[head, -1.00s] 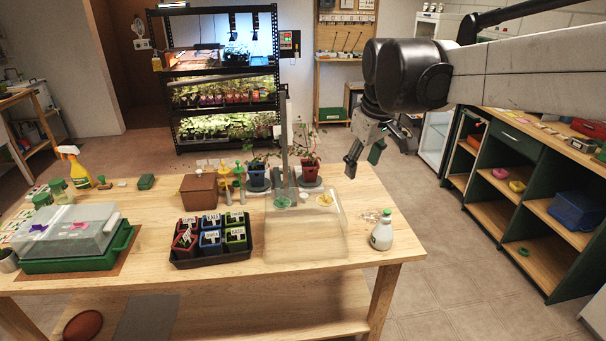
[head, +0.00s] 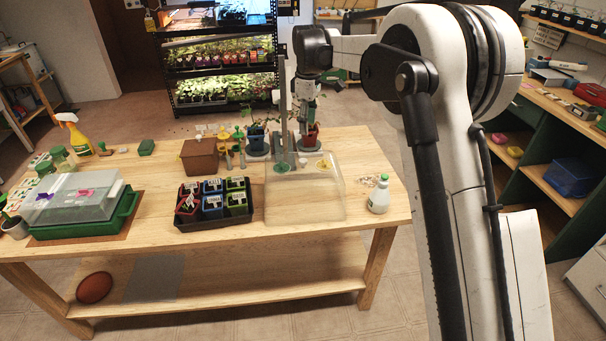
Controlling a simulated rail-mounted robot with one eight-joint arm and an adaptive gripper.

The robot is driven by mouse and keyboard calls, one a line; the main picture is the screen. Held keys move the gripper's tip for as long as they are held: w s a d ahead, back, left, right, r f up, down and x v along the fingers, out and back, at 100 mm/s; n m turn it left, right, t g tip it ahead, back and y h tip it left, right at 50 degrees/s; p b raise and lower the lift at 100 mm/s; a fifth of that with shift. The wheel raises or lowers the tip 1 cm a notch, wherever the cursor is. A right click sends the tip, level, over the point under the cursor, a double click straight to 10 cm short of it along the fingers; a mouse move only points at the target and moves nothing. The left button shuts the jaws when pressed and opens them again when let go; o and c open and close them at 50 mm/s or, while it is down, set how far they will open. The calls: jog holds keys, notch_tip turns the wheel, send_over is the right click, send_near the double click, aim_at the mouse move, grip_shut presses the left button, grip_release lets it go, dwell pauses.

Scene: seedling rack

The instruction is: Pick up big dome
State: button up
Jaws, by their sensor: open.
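Two clear plastic covers are in view, and I cannot tell by name which is the big dome. One clear dome (head: 305,211) stands on the table's right half, with a green and a yellow round piece at its top. The other clear cover (head: 62,208), with purple and pink pieces, sits on a green tray (head: 84,232) at the left. My gripper (head: 303,124) is open, pointing down behind the dome on the right, near the red plant pot (head: 312,136). The fingertips are small and partly lost against the plant. No contact with either cover is visible.
A grey post (head: 283,105) rises behind the right dome. A black tray (head: 217,219) of seedling pots stands left of it, a white bottle (head: 379,196) right of it. The front table edge is clear.

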aim_at(303, 160)
jog(key=f, duration=0.6)
jog(key=a+f+p, duration=0.1)
jog(key=f, duration=0.2)
jog(key=shift+w+f, duration=0.4)
jog(key=shift+s+a+f+p, duration=0.15)
jog(key=shift+f+p, duration=0.55)
jog(key=shift+f, duration=1.95)
grip_shut()
